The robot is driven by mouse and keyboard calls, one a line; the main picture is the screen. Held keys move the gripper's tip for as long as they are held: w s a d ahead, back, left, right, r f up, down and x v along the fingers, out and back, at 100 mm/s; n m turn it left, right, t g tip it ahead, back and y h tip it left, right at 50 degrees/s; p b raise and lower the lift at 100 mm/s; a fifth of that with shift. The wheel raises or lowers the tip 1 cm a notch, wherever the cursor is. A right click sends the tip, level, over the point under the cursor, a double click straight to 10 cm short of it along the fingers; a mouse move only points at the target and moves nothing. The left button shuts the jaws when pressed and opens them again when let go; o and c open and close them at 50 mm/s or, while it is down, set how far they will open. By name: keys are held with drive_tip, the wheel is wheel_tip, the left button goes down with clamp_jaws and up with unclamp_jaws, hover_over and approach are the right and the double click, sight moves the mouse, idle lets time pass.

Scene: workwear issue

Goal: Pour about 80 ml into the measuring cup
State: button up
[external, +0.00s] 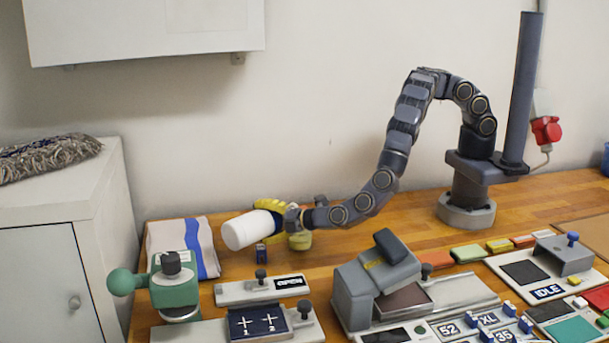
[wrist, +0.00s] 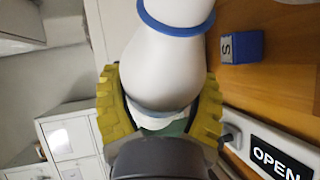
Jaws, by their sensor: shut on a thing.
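My gripper (external: 272,212) has yellow fingers and is shut on a white bottle (external: 246,230). The bottle lies nearly on its side above the table, its broad white end toward the lower left. In the wrist view, the yellow fingers (wrist: 160,103) clasp both sides of the white bottle (wrist: 165,65), which has a blue ring around it. No liquid stream shows.
A small blue block (external: 261,253) stands below the bottle, near a striped cloth (external: 203,250). A green device (external: 172,285), an OPEN sign plate (external: 264,290) and a grey press-like device (external: 375,280) fill the front. Bare wood shows behind the grey device.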

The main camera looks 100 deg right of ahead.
drive_tip(key=shift+r, duration=0.1)
idle(0.6)
drive_tip(key=shift+a+f+n+g, duration=0.1)
drive_tip(key=shift+f+n+g, duration=0.2)
drive_tip(key=shift+w+r+n, duration=0.1)
drive_tip(key=shift+n, duration=0.3)
drive_tip(key=shift+w+n+g, duration=0.1)
drive_tip(key=shift+n+g, duration=0.3)
drive_tip(key=shift+w+n+g, duration=0.1)
drive_tip(key=shift+n+g, duration=0.2)
idle(0.5)
idle(0.8)
